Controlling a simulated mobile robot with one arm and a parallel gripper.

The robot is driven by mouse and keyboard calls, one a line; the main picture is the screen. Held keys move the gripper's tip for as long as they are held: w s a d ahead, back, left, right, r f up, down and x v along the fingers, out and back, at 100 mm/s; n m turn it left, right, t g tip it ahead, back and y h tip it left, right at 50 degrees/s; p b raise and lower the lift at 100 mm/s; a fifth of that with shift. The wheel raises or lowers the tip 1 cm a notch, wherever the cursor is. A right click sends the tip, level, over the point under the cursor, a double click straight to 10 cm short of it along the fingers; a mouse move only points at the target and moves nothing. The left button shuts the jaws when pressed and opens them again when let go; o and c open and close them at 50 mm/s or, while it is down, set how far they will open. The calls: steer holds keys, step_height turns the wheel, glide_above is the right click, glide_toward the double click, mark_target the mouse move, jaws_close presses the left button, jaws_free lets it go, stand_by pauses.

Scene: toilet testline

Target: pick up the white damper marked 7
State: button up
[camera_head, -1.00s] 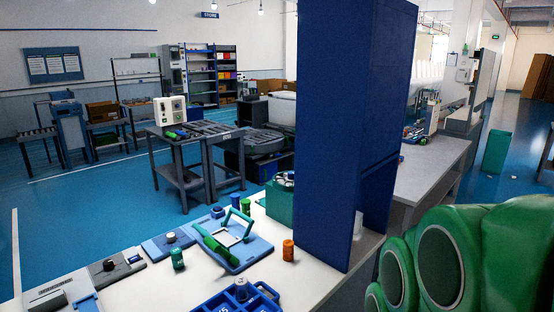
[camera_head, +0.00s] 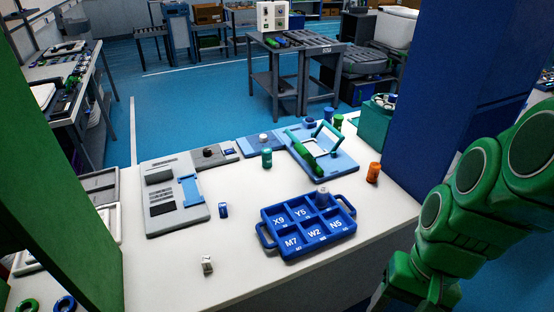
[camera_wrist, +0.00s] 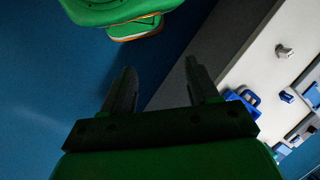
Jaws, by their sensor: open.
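A small white cylinder (camera_head: 207,264), probably the white damper, stands alone near the front edge of the white table (camera_head: 180,285); a dark mark shows on it, but I cannot read a 7. It also seems to show in the wrist view as a small pale piece (camera_wrist: 284,51) on the table at right. My gripper (camera_wrist: 160,75) is open and empty, with its two dark fingers apart over the blue floor beside the table. In the head view my green arm is at the right, and its fingers cannot be made out.
A blue cylinder (camera_head: 223,210), a green one (camera_head: 267,158) and an orange one (camera_head: 373,172) stand apart. A tall blue panel (camera_head: 440,90) rises at right.

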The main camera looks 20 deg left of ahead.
steer(key=w+a+f+m+g+y, duration=0.1)
steer(key=w+a+f+m+y, duration=0.15)
steer(key=a, duration=0.55)
steer(key=w+a+f+m+g+y, duration=0.1)
steer(key=w+a+f+g+y, duration=0.2)
steer(key=a, duration=0.6)
steer(key=w+a+f+m+y, duration=0.1)
steer(key=w+a+f, duration=0.1)
steer(key=w+a, duration=0.45)
steer(key=m+y, duration=0.3)
steer(key=m, duration=0.4)
glide_toward(208, 258)
steer(key=shift+s+a+f+g, duration=0.1)
steer(key=shift+a+f+g, duration=0.25)
steer(key=shift+f, duration=0.25)
steer(key=shift+s+a+f, duration=0.1)
steer(key=shift+a+f, duration=0.1)
steer(key=shift+a, duration=0.1)
steer(key=shift+r+x, duration=0.15)
steer(key=shift+x, duration=1.65)
steer(key=shift+r+x, duration=0.15)
steer(key=shift+x, duration=1.7)
steer(key=shift+a, duration=0.1)
steer(key=shift+c, duration=0.2)
jaws_close()
steer(key=shift+r, duration=0.1)
